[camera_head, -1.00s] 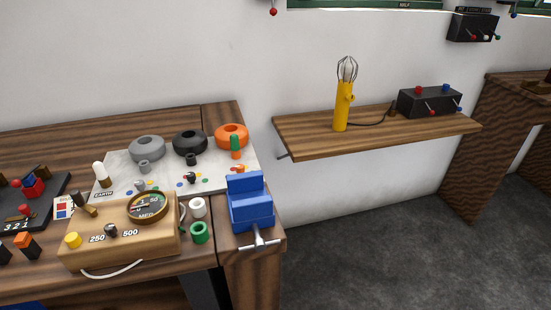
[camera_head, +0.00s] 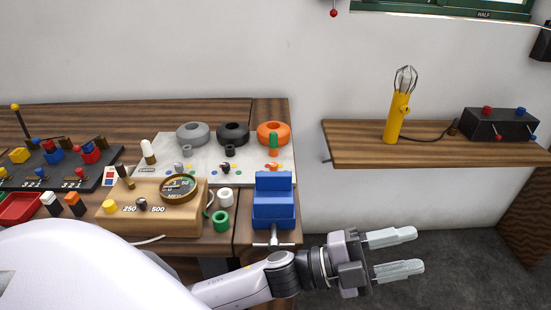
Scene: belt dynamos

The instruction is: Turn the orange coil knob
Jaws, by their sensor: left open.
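The orange coil (camera_head: 273,132) is a ring at the right end of a white panel (camera_head: 250,176) on the workbench. A green upright piece stands at its front. A small orange knob (camera_head: 274,167) sits on the panel just below that piece, partly hidden behind the blue vise. Grey (camera_head: 193,133) and black (camera_head: 233,133) coils stand to its left. My left gripper (camera_head: 410,252) is open and empty, with its fingers pointing right. It is in front of and to the right of the bench, apart from the knob. My right gripper is not in view.
A blue vise (camera_head: 274,204) stands at the bench's front right corner, in front of the orange coil. A wooden meter box (camera_head: 155,218) is to its left. A wall shelf (camera_head: 430,150) holds a yellow lamp (camera_head: 396,118) and a black box (camera_head: 500,124).

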